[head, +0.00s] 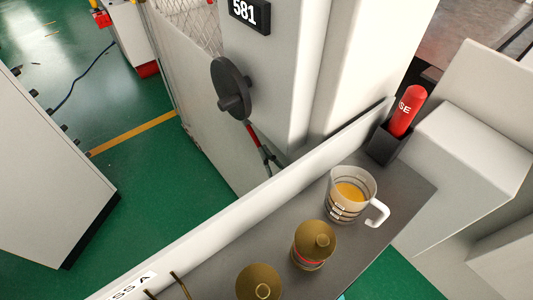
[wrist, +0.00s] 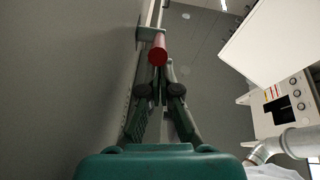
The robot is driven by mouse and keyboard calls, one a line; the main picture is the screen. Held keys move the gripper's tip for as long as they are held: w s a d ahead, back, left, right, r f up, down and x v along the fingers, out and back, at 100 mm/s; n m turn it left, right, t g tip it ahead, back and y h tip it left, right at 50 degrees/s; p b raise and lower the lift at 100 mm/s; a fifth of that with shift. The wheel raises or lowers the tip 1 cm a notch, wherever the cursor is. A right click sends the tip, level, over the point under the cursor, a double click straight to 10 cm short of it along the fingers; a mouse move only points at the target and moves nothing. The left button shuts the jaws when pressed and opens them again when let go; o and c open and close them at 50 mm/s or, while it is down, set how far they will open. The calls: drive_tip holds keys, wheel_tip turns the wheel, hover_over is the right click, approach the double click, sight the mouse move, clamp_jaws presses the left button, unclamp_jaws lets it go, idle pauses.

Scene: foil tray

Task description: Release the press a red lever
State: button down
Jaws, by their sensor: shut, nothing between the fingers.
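In the head view, a red, rounded handle (head: 408,110) with white letters ending in "SE" stands tilted in a black holder (head: 388,146) at the right end of the shelf. A thin red and grey rod (head: 254,136) hangs below a dark round disc (head: 232,88) on the pale cabinet. In the wrist view, a red cylinder (wrist: 158,49) sits at a grey bracket just beyond my gripper (wrist: 160,76). My gripper is shut and empty, its dark green fingers pointing at the cylinder. I cannot tell whether they touch, or which red part in the head view this is.
A grey shelf (head: 372,250) holds a glass mug (head: 349,205) of orange liquid and two brown-lidded jars (head: 315,240) (head: 258,281). A pale wall (head: 240,216) edges it. Green floor (head: 150,165) is open to the left. White machinery shows at right in the wrist view.

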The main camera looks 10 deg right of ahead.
sight(253, 135)
drive_tip(key=shift+f, duration=0.1)
idle(0.3)
drive_tip(key=shift+w+a+f+t+y, duration=0.25)
drive_tip(key=shift+w+f+t, duration=0.1)
drive_tip(key=shift+f+t, duration=0.35)
drive_tip(key=shift+w+a+f+t+y, duration=0.15)
drive_tip(key=shift+w+f+t+y, duration=0.15)
drive_tip(key=shift+f+t, duration=0.35)
drive_tip(key=shift+w+a+f, duration=0.55)
drive_tip(key=shift+w+f, duration=0.2)
drive_tip(key=shift+w, duration=0.2)
drive_tip(key=shift+w+a+f, duration=0.5)
drive_tip(key=shift+w+f, duration=0.25)
drive_tip(key=shift+w, duration=0.15)
drive_tip(key=shift+w+a+r, duration=0.1)
drive_tip(key=shift+a, duration=0.05)
drive_tip(key=shift+r, duration=0.1)
drive_tip(key=shift+y, duration=0.25)
wheel_tip(253, 135, up, 8)
drive_tip(key=shift+r, duration=0.25)
drive_tip(key=shift+s+d+r, duration=0.15)
drive_tip(key=shift+r, duration=0.2)
drive_tip(key=shift+s+d+r, duration=0.1)
drive_tip(key=shift+r, duration=0.25)
